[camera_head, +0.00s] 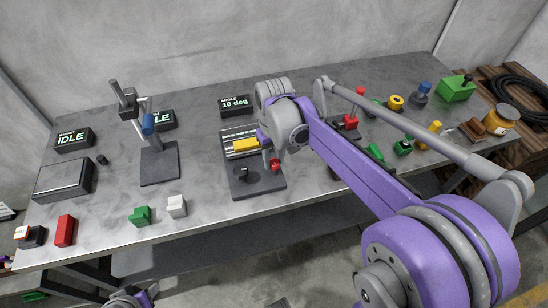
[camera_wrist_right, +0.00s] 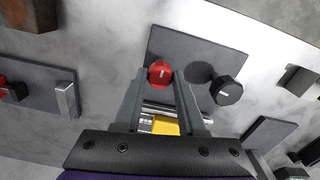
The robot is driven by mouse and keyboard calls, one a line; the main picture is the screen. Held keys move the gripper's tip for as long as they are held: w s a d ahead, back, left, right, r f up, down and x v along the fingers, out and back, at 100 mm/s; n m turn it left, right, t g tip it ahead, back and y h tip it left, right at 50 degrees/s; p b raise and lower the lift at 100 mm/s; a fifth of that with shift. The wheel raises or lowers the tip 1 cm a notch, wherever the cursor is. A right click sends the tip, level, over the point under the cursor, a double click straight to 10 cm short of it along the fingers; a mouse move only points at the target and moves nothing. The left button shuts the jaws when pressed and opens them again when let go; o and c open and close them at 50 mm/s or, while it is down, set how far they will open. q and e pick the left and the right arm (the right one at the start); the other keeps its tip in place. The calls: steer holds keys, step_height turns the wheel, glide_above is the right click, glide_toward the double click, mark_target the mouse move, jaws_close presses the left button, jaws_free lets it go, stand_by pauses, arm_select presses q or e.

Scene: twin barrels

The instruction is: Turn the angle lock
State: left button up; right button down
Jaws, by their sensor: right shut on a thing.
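The angle device is a dark plate (camera_head: 262,186) at the middle of the table, with a red knob (camera_head: 275,164), a black knob (camera_head: 241,177) and a yellow block on a silver rail (camera_head: 244,144). My right gripper (camera_wrist_right: 160,76) reaches down over it from the right, its fingers on either side of the red knob (camera_wrist_right: 160,71) and shut on it. The red knob has a white mark pointing roughly up in the wrist view. The black knob (camera_wrist_right: 227,91) stands free to its right there.
A display (camera_head: 235,105) behind the device reads "ANGLE 10 deg". To the left are a post stand (camera_head: 160,165), displays reading IDLE (camera_head: 74,139), and a white block (camera_head: 177,206) beside a green block (camera_head: 140,216). Several small coloured items crowd the right side behind my right arm.

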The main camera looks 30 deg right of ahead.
mark_target(274, 162)
stand_by(0.5)
steer(key=c, duration=0.5)
jaws_free()
step_height(274, 162, up, 11)
steer(key=shift+p, duration=0.45)
steer(key=shift+f, duration=0.15)
steer(key=s+a+f+t, duration=0.2)
steer(key=s+a+f, duration=0.1)
steer(key=s+f, duration=0.3)
steer(key=s+a+f+t+p, duration=0.1)
steer(key=s+a+f+t, duration=0.2)
steer(key=s, duration=0.5)
step_height(274, 162, down, 3)
steer(key=shift+s+a+r+n, duration=0.1)
steer(key=shift+s+a+n, duration=0.3)
steer(key=shift+a, duration=0.05)
